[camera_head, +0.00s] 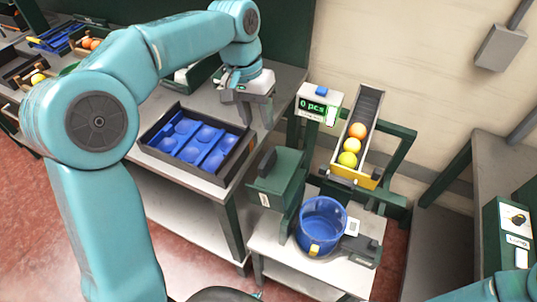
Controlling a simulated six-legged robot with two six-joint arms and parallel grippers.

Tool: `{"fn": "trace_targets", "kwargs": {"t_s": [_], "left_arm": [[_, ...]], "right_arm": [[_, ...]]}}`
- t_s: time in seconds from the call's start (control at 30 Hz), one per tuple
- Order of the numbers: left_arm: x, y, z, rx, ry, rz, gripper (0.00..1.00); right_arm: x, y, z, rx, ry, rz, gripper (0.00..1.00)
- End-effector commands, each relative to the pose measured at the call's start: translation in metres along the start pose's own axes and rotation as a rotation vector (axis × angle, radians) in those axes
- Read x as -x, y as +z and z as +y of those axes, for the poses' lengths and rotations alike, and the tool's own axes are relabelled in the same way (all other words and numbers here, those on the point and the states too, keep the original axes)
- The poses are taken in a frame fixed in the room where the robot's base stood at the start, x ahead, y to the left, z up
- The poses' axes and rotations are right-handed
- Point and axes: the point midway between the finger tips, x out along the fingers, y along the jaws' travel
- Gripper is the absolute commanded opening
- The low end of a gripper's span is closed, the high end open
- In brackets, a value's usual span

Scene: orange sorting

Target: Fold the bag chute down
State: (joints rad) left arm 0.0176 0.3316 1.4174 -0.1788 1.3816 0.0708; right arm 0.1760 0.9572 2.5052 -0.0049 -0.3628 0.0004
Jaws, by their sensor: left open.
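A black sloped chute (368,103) with a yellow front end stands at the right. It holds one orange fruit (357,131) and two yellow-green ones (348,159) in a row near its lower end. I cannot tell for certain whether this is the bag chute. A blue round container (322,228) sits below it on a low white table. My left gripper (247,108) points down over the back of the grey table, left of the chute and apart from it. It is open, with nothing seen between its fingers. My right gripper is out of view.
A counter display (318,106) reading "0 pcs" stands left of the chute. A dark green box (275,181) stands left of the blue container. A black tray with blue inserts (243,150) lies on the grey table. A grey table (482,158) stands at the far right.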

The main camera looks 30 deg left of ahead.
Motion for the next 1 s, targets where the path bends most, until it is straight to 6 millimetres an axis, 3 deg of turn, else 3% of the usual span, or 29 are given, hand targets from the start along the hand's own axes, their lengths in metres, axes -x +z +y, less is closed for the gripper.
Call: {"fn": "trace_targets", "kwargs": {"t_s": [0.2, 0.5, 0.7, 1.0], "left_arm": [[-0.054, 0.003, -0.001, 0.000, -0.001, -0.007, 0.45], [-0.117, 0.002, 0.000, 0.000, 0.001, -0.005, 0.45], [-0.136, -0.001, 0.000, 0.000, 0.000, -0.002, 0.45], [-0.138, -0.002, 0.000, 0.000, 0.000, -0.001, 0.45]], "right_arm": [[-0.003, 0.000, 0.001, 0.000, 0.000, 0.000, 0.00], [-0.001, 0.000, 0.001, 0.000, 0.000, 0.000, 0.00], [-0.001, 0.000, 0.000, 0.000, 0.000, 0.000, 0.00], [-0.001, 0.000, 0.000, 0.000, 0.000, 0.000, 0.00]]}}
